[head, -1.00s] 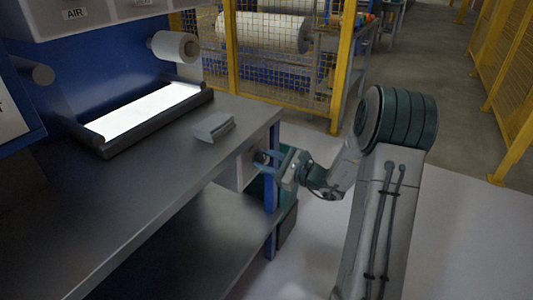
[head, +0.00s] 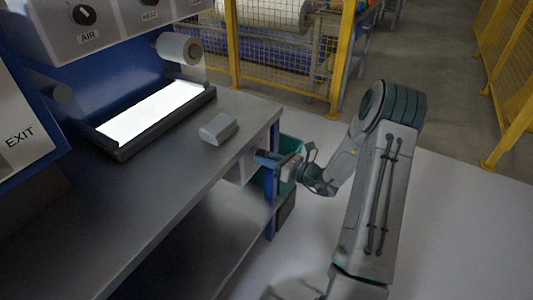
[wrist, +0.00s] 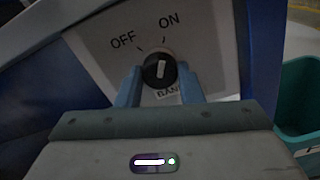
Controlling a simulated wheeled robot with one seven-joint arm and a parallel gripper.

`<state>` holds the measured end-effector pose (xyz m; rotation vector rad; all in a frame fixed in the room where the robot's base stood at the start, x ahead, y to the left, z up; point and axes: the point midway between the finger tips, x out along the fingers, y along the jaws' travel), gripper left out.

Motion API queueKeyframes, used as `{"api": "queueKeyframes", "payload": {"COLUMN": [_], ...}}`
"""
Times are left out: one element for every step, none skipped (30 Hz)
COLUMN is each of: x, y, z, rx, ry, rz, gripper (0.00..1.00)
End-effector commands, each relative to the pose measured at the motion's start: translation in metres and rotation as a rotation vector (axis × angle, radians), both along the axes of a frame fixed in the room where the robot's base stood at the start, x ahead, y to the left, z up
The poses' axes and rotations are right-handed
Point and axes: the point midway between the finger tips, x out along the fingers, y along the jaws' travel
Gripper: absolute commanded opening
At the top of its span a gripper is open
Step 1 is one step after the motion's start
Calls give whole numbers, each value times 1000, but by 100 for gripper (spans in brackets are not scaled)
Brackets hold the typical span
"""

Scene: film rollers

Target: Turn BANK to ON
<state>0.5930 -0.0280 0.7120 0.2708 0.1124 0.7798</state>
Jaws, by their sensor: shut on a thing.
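The BANK switch (wrist: 160,70) is a round black knob with a white pointer on a pale panel (wrist: 95,45). Its BANK label is partly hidden by my gripper. OFF is printed at the upper left of the knob and ON at the upper right. The pointer stands about upright in the wrist view, nearer the ON mark than the OFF mark. My gripper (wrist: 160,82) is shut on the knob, with one blue finger on each side. In the head view my gripper (head: 277,162) is at the bench's end panel (head: 240,170), and the knob is hidden there.
A grey block (head: 218,129) lies on the bench (head: 170,180) near a lit panel (head: 150,112). A teal bin (wrist: 298,95) stands right of the switch panel. Yellow mesh fencing (head: 285,50) stands behind. Open floor lies to the right.

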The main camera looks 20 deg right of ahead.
Motion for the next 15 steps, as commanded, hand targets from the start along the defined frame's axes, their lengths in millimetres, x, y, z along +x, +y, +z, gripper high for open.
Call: {"api": "queueKeyframes", "payload": {"x": [0, 0, 0, 0, 0, 0, 0, 0, 0, 0, 0, 0, 0, 0, 0], "y": [0, 0, 0, 0, 0, 0, 0, 0, 0, 0, 0, 0, 0, 0, 0], "z": [1, 1, 1, 1, 0, 0, 0, 0, 0, 0, 0, 0, 0, 0, 0], "rx": [7, 10, 14, 16, 18, 20, 21, 21, 22, 22, 22, 22, 22, 22, 22], "ry": [7, 10, 14, 16, 18, 20, 21, 21, 22, 22, 22, 22, 22, 22, 22], "rz": [-1, -1, -1, -1, 0, 0, 0, 0, 0, 0, 0, -1, 0, 0, -1], "gripper": [11, 11, 11, 11, 11, 11, 11, 11, 11, 11, 11, 11, 11, 11, 11]}}
